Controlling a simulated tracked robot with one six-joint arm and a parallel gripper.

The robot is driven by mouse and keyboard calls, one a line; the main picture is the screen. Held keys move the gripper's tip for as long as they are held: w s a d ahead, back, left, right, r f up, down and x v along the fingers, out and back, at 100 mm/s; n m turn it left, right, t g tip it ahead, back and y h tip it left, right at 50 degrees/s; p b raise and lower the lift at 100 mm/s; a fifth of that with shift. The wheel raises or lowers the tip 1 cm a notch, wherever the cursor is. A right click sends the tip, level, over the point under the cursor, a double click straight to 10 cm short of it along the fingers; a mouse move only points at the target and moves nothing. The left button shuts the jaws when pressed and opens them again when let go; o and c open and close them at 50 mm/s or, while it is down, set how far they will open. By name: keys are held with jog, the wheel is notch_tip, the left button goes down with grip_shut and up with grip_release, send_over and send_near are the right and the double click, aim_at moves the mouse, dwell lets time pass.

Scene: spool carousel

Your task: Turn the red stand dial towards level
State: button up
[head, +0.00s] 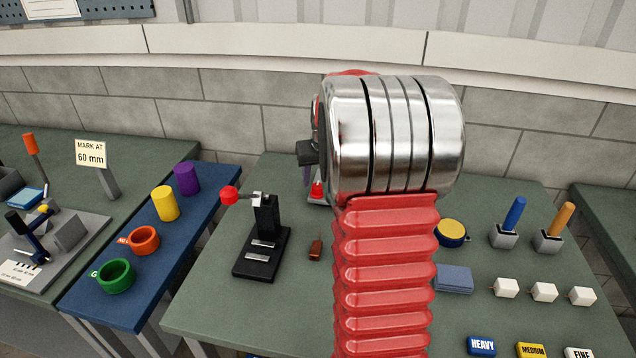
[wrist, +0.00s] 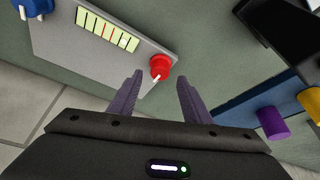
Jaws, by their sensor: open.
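The red dial (wrist: 160,66) sits near one corner of a grey stand (wrist: 85,55) in the wrist view. A short white pointer sticks out from it toward my gripper. My gripper (wrist: 159,77) is open, its two dark fingers pointing at the dial. The dial shows between the fingertips, with space on both sides; I cannot tell how far below them it is. A yellow-green scale (wrist: 107,29) with dark and red marks lies on the stand, beside the dial. In the head view a small red part (head: 317,189), likely the dial, shows beside my arm, which hides most of the stand.
A blue knob (wrist: 36,6) sits at the stand's far left end in the wrist view. A black clamp with a red ball (head: 262,240) stands left of my arm on the green bench. A blue board with yellow (head: 165,203) and purple (head: 187,179) cylinders lies farther left.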

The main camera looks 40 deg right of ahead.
aim_at(317, 185)
jog(key=shift+x, duration=1.6)
jog(key=shift+c, duration=0.5)
jog(key=c, duration=0.9)
